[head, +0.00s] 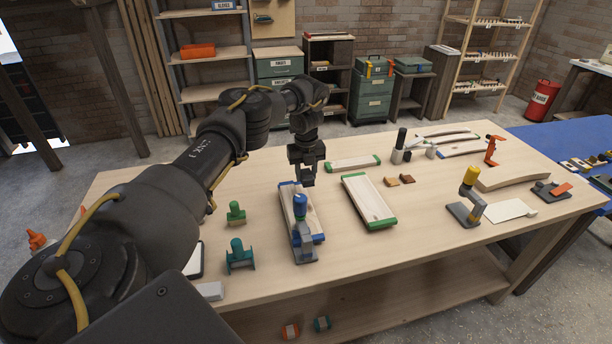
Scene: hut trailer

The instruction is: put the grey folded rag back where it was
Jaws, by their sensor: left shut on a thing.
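My left gripper (307,179) points down over the far end of a pale board with blue ends (287,204). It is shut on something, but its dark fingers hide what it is. A light grey flat piece (209,290) lies at the table's front left edge, partly behind my left arm. It may be the grey folded rag, but I cannot tell for sure. My right gripper is not in view.
A blue-topped tool (301,222) stands on the board near the gripper. Boards with green ends (368,202) lie to the right, two green tools (239,254) to the left. The wooden table (420,240) has bare room at front centre.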

